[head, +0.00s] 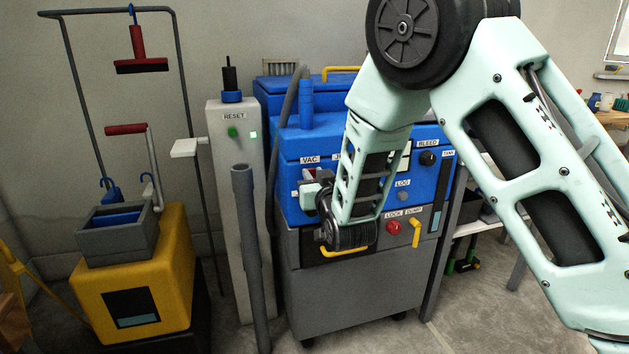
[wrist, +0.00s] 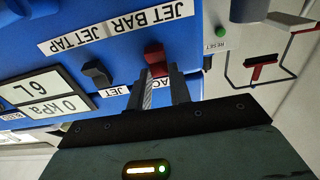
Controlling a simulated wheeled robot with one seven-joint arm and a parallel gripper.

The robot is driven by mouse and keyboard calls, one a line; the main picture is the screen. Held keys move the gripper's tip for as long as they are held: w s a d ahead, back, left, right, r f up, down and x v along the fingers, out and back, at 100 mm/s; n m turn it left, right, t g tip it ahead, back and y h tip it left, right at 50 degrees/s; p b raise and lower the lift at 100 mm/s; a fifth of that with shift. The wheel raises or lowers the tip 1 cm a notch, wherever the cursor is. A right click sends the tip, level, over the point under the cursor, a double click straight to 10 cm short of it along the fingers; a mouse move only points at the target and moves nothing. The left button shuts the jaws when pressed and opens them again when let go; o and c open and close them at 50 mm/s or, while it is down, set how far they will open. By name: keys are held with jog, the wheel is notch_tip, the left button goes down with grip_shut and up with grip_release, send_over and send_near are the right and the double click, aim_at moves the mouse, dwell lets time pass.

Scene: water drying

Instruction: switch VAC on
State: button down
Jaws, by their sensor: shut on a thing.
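The blue control panel (head: 350,165) of the machine carries a VAC label (head: 309,160) at its left end. In the wrist view, which is upside down, a red switch (wrist: 154,54) stands out of the panel beside the partly hidden VAC label (wrist: 207,90). My gripper (wrist: 157,73) is shut on the red switch, a fingertip on each side of it. In the head view my gripper (head: 308,190) is at the panel's left end, below the VAC label, and my arm hides part of the panel. I cannot tell whether the switch is on or off.
A black switch (wrist: 97,73) sits close beside, near the JET label (wrist: 114,91). Below are a red LOCK button (head: 394,228) and a yellow DUMP handle (head: 415,233). A grey post (head: 230,180) with a green RESET button stands left.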

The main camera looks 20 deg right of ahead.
jog(key=f+t+b, duration=0.1)
jog(key=t+b, duration=0.1)
jog(key=b, duration=0.3)
jog(key=f+t+b, duration=0.1)
jog(key=t+b, duration=0.1)
jog(key=b, duration=0.4)
jog(key=shift+s, duration=0.15)
jog(key=shift+r, duration=0.25)
jog(key=c, duration=1.3)
grip_release()
jog(key=shift+s, duration=0.1)
jog(key=shift+f+v, duration=0.15)
jog(key=shift+v, duration=4.15)
jog(key=shift+f+v, duration=0.2)
jog(key=shift+v, duration=4.15)
